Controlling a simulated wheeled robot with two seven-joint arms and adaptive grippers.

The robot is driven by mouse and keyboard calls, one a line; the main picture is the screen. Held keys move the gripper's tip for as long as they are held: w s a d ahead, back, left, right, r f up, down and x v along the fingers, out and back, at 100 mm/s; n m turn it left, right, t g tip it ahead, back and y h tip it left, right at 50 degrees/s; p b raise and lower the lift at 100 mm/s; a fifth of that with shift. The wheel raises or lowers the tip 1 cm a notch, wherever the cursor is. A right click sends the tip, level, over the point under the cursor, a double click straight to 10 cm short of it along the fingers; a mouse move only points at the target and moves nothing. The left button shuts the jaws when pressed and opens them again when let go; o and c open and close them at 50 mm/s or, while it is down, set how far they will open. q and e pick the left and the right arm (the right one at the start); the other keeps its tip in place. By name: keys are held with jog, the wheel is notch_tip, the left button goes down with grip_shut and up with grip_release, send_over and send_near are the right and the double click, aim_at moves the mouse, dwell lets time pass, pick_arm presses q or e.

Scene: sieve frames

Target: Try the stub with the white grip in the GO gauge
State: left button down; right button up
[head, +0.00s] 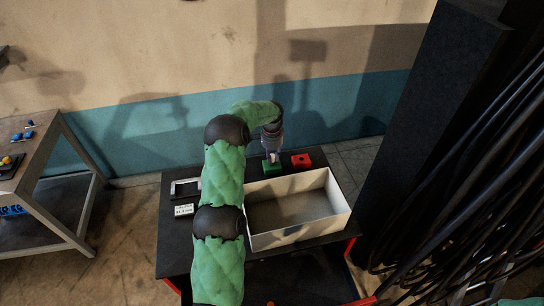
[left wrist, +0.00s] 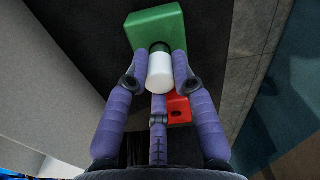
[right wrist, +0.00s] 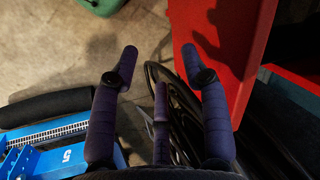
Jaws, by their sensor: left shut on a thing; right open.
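A green block (head: 271,169), apparently the GO gauge, stands on the dark bench top behind the pale box. A red block (head: 301,160) lies to its right. My left gripper (head: 272,154) is over the green block, pointing down. In the left wrist view it is shut on the white grip (left wrist: 159,75) of the stub. The stub's dark end meets the green block (left wrist: 156,24) there. How deep it sits in the hole is hidden. The red block (left wrist: 179,110) shows behind the fingers. My right gripper (right wrist: 159,57) is open and empty, away from the blocks.
The open pale box (head: 340,198) looks empty and fills much of the bench. A caliper-like tool (head: 183,187) and a small white label or display (head: 184,210) lie left of it. A side table (head: 40,160) stands far left. Black cables (head: 480,180) hang at right.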

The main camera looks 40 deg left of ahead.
pick_arm(q)
jog(key=shift+f+b, duration=0.8)
jog(key=shift+f, duration=0.25)
jog(key=shift+r, duration=0.15)
dwell(0.9)
jog(key=shift+r+p, duration=1.35)
jog(key=shift+r, duration=1.8)
